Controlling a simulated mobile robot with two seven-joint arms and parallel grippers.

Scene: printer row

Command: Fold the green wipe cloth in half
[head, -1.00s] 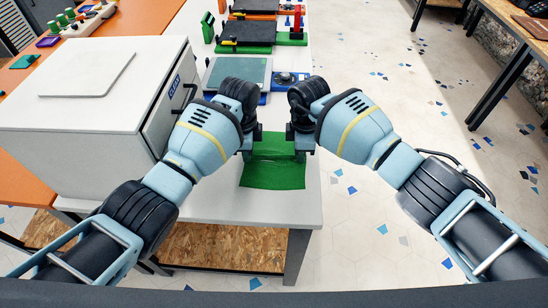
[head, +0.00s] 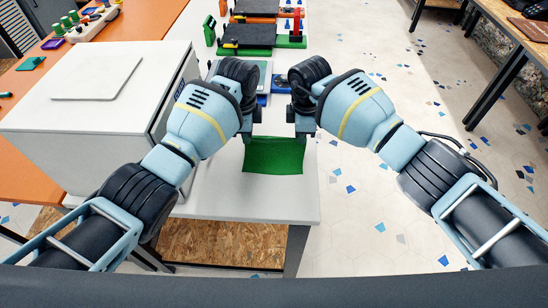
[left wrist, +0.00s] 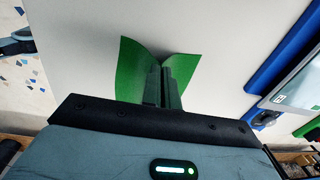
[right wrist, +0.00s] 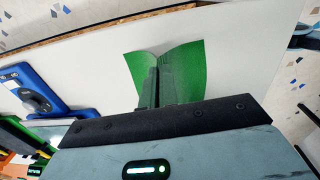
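The green wipe cloth (head: 273,156) shows below and between my two grippers at the front of the white table. Its top edge runs between the grippers and it appears to hang from them, with the lower edge towards me. My left gripper (head: 247,134) is shut on its upper left corner. The left wrist view shows the cloth (left wrist: 131,68) flaring out on both sides of the closed fingers (left wrist: 163,86). My right gripper (head: 304,136) is shut on the upper right corner, with the cloth (right wrist: 187,68) spread around its fingers (right wrist: 157,86). Whether the lower edge touches the table is unclear.
A large white printer-like box (head: 95,110) stands close on the left. Behind the grippers are a grey-green plate (head: 262,74) on a blue base and black-and-green printers (head: 250,38). The white table (head: 262,205) is bare in front of the cloth. Open floor lies to the right.

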